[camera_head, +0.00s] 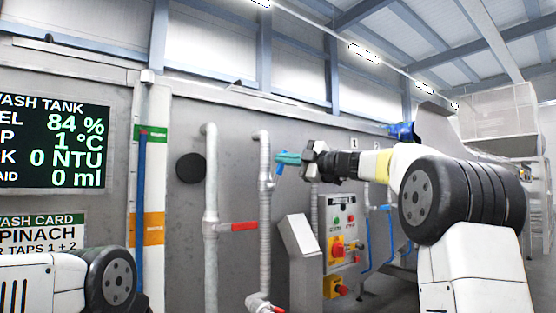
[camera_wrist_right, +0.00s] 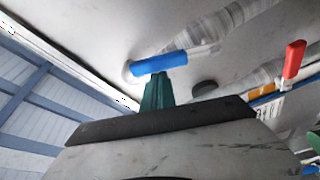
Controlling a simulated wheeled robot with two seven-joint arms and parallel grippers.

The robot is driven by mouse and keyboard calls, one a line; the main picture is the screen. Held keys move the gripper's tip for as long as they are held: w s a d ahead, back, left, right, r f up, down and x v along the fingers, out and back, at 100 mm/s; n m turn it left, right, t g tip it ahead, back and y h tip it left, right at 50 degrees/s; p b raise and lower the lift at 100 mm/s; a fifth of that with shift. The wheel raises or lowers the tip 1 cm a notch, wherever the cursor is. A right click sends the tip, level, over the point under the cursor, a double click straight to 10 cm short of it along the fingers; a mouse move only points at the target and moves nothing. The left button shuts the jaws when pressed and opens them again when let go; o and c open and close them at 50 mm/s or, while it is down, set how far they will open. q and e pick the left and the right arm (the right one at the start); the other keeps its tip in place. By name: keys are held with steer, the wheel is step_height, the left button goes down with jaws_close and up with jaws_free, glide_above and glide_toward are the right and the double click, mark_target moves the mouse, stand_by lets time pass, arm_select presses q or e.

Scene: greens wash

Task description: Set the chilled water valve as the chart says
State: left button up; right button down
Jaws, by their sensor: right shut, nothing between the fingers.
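The blue valve handle (camera_head: 279,170) is on the upper part of the right-hand wall pipe (camera_head: 265,205). In the right wrist view the blue handle (camera_wrist_right: 160,63) lies across, just beyond my fingertips. My right gripper (camera_head: 287,158) has teal fingers, shut and empty, at the handle; I cannot tell whether they touch it. The fingers also show in the wrist view (camera_wrist_right: 155,92). The wash card (camera_head: 42,228) at the left reads "PINACH" and "TAPS 1 + 2", partly cut off. My left arm shows at lower left, but its gripper is out of view.
The wash tank display (camera_head: 52,148) reads 84 %, 1 °C, 0 NTU, 0 ml. Another pipe (camera_head: 210,180) carries a red handle (camera_head: 243,226). A second red handle (camera_head: 270,307) is low down. A control panel (camera_head: 341,232) with buttons stands right of the pipes.

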steer(key=shift+w+d+f+m+t, duration=0.2)
steer(key=shift+w+d+m+t, duration=0.15)
steer(key=shift+m, duration=0.55)
steer(key=shift+w+d+f+m+t, duration=0.3)
steer(key=shift+d+m, duration=0.15)
steer(key=shift+m, duration=0.45)
steer(key=shift+w+d+f+m+t, duration=0.15)
steer(key=shift+w+d+m+t, duration=0.2)
steer(key=shift+m, duration=0.55)
steer(key=shift+d, duration=0.1)
